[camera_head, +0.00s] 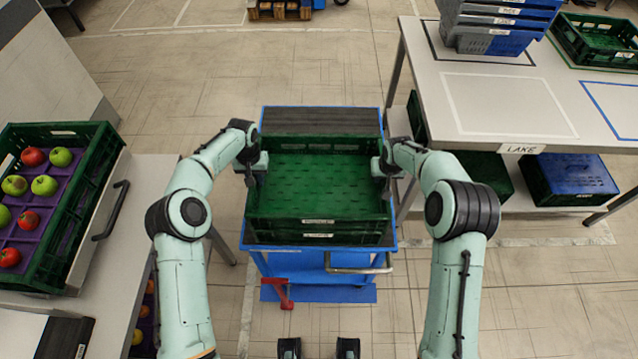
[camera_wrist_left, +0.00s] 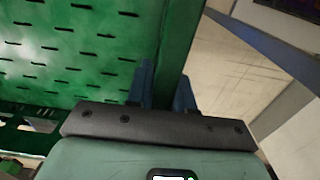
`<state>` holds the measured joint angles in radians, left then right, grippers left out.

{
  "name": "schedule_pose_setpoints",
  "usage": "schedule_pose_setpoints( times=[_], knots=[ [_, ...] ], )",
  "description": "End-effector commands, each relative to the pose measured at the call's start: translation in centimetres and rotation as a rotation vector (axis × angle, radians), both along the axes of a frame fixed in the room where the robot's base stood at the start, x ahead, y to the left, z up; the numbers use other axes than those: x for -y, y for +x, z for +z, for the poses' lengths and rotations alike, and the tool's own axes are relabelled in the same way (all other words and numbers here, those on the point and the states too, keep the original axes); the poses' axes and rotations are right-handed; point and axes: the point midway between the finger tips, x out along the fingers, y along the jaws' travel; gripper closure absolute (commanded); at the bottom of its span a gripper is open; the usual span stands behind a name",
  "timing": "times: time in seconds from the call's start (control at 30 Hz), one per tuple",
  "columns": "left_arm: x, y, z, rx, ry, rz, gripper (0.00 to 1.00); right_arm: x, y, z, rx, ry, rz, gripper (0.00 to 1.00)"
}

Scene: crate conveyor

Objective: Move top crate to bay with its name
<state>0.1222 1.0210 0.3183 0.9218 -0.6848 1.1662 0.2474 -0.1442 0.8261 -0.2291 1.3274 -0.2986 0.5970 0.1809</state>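The top green crate (camera_head: 318,212) is empty and sits on another green crate (camera_head: 318,240) on a blue cart (camera_head: 390,240). Each has a small white label on its front, too small to read. My left gripper (camera_head: 256,172) is at the crate's left wall; in the left wrist view its blue fingers (camera_wrist_left: 165,88) lie on both sides of the green wall (camera_wrist_left: 180,45), shut on it. My right gripper (camera_head: 384,172) is at the right wall, its fingers over the rim. The label LAKE (camera_head: 521,148) is on the front edge of the right table (camera_head: 480,60), below a white-outlined empty bay (camera_head: 505,105).
Grey-blue crates (camera_head: 500,22) are stacked at the right table's back, beside a green crate (camera_head: 600,38). A blue-outlined bay (camera_head: 615,105) is partly in view. More crates stand under that table. A green crate (camera_head: 100,170) of apples is on the left table. Floor behind the cart is clear.

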Motion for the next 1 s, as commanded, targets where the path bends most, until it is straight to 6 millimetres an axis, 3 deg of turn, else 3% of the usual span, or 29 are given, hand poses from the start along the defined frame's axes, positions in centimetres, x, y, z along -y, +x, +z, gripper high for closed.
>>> schedule_pose_setpoints(
  times=[0.37, 0.57, 0.8, 1.0],
  knots=[
    [0.0, 0.4, 0.9, 0.006, 0.0, 0.0, 1.0, 0.0, 0.3, 0.9, 0.006, 0.0, 0.0, 1.0],
    [0.0, 1.6, 3.7, 0.024, 0.0, 0.0, 1.0, 0.0, 1.6, 3.7, 0.023, 0.001, 0.0, 1.0],
    [0.0, 4.0, 8.3, 0.059, 0.0, 0.0, 1.0, 0.0, 4.0, 8.3, 0.059, 0.0, 0.0, 1.0],
    [0.0, 4.9, 9.7, 0.071, 0.0, 0.0, 1.0, 0.0, 4.9, 9.7, 0.071, 0.0, 0.0, 1.0]
  ],
)
